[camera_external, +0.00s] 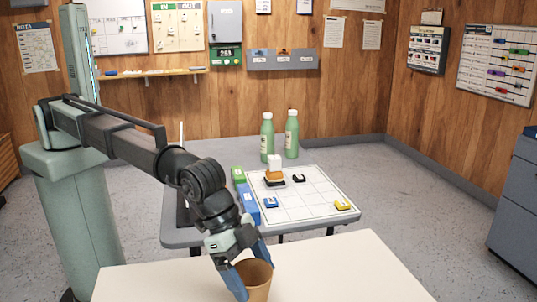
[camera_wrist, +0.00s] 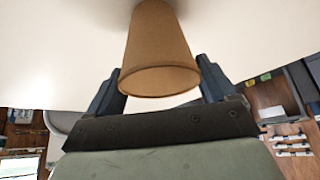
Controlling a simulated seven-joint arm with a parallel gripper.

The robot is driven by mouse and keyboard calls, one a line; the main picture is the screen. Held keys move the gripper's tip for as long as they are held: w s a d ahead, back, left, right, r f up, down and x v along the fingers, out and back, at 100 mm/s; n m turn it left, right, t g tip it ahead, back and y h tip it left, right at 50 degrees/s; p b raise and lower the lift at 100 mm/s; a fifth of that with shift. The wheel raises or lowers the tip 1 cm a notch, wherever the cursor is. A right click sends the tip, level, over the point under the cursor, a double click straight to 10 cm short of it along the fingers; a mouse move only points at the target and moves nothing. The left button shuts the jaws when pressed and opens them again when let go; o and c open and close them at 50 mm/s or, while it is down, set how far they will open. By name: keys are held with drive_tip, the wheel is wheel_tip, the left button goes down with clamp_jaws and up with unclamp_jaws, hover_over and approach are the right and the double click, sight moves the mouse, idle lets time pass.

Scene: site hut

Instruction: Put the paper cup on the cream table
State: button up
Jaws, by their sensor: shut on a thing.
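The paper cup (camera_external: 259,284) is brown and appears upright at the cream table (camera_external: 350,265), at the bottom of the external view. My gripper (camera_external: 252,272) points down with its blue fingers on either side of the cup and is shut on it. The wrist view also shows the cup (camera_wrist: 157,50) between the two fingers, with its wide rim towards the camera and the pale tabletop (camera_wrist: 55,55) beyond. I cannot tell whether the cup's base touches the table, as its lower part is cut off in the external view.
Behind stands a grey table (camera_external: 180,238) with a white gridded board (camera_external: 310,203) bearing small coloured blocks. Two green bottles (camera_external: 267,138) (camera_external: 291,135) stand at its back. The cream table is clear to the right of the cup. A grey-blue cabinet (camera_external: 512,210) stands at the right.

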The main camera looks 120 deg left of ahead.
drive_tip(key=o, duration=0.8)
drive_tip(key=shift+f, duration=0.1)
drive_tip(key=v, duration=1.2)
drive_tip(key=shift+d, duration=0.1)
